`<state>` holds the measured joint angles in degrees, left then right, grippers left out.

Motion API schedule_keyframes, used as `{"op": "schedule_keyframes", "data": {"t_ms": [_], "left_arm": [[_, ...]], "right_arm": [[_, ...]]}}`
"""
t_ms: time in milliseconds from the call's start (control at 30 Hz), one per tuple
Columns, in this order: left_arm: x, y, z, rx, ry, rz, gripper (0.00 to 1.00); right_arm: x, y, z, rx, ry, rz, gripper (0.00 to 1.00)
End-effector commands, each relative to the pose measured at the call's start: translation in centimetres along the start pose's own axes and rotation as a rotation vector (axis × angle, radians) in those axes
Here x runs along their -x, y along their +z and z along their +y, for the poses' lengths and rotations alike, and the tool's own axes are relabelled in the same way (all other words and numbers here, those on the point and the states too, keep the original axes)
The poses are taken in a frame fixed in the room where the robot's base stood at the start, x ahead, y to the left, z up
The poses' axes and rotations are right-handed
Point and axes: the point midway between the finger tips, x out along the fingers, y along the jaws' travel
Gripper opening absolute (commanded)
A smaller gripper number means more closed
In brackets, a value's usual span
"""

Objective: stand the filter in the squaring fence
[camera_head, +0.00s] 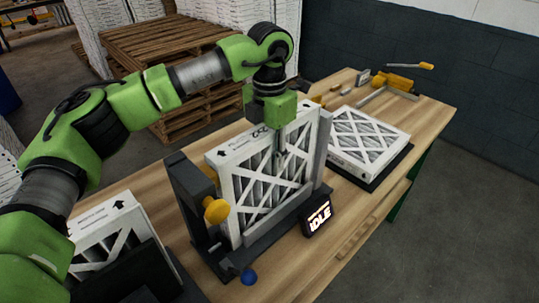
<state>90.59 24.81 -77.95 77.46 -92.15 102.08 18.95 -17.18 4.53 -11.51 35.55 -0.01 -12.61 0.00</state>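A white-framed pleated filter (240,200) stands upright in the dark squaring fence (190,200), between its end posts, with its lower edge at the fence base. The fence has a yellow knob (216,210) and a blue knob (248,276). My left gripper (281,157) points down over the filter's top edge. One finger lies in front of the filter's face; the other is hidden, so I cannot tell whether it grips. My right gripper is not in view.
A small display (319,216) beside the fence reads "IDLE". Another filter (368,137) lies flat on a dark base to the right. More filter frames (110,222) stand at the lower left. Yellow-handled tooling (393,82) sits at the table's far end. Pallets (160,45) stand behind.

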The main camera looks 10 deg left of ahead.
Motion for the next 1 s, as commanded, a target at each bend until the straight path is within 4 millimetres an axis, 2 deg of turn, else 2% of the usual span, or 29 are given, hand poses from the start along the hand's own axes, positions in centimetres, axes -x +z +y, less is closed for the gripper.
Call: {"op": "schedule_keyframes", "data": {"t_ms": [367, 1000], "left_arm": [[0.2, 0.0, 0.0, 0.0, 0.0, -0.001, 0.36], [4.0, 0.0, 0.0, 0.0, 0.0, 0.0, 0.36]], "right_arm": [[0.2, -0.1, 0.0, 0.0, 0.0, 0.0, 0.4], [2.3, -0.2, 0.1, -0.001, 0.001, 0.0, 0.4]]}}
